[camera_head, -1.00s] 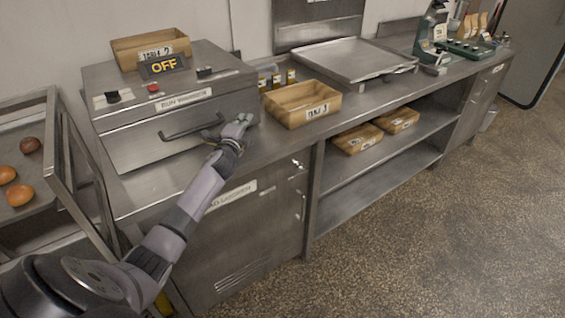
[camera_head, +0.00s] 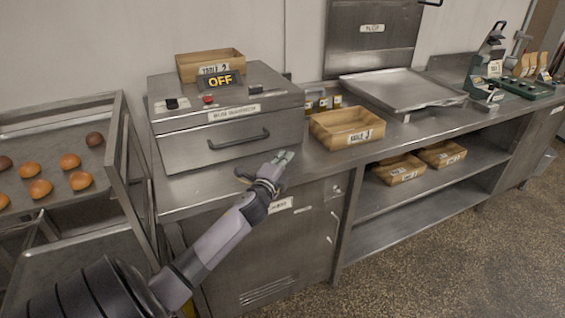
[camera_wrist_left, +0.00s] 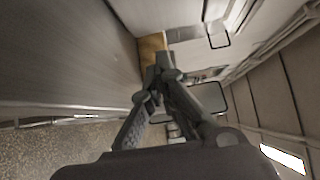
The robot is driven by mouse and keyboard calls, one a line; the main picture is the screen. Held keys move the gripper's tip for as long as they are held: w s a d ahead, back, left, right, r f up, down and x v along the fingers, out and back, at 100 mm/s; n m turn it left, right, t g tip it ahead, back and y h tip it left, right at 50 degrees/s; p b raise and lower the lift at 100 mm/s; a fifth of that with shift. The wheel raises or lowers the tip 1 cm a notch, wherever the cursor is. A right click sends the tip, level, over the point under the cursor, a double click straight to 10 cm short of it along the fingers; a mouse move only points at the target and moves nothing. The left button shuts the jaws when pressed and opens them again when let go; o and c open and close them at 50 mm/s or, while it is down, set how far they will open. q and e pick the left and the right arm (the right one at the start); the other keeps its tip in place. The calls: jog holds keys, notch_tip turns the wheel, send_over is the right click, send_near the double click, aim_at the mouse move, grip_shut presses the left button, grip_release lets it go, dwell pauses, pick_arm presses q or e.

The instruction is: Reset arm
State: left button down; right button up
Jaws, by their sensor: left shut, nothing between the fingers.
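My left gripper (camera_head: 280,162) is in front of the metal bun warmer (camera_head: 225,130), to the right of and below its drawer handle (camera_head: 238,140). It is apart from the handle. In the left wrist view the fingers of my left gripper (camera_wrist_left: 160,72) come together at the tips, with nothing between them. The warmer's drawer front looks closed, and a sign on top reads OFF (camera_head: 220,81). My right gripper is not in view.
A wooden crate (camera_head: 347,137) stands on the counter right of the warmer, another (camera_head: 210,56) on top of it. Two crates sit on the shelf below. A rack with buns (camera_head: 75,208) stands at the left. A metal tray (camera_head: 403,90) lies farther right. The floor at right is clear.

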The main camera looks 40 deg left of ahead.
pick_arm(q)
jog(key=shift+s+d, duration=0.15)
jog(key=shift+s, duration=0.45)
jog(key=shift+d+f, duration=0.1)
jog(key=shift+f, duration=0.05)
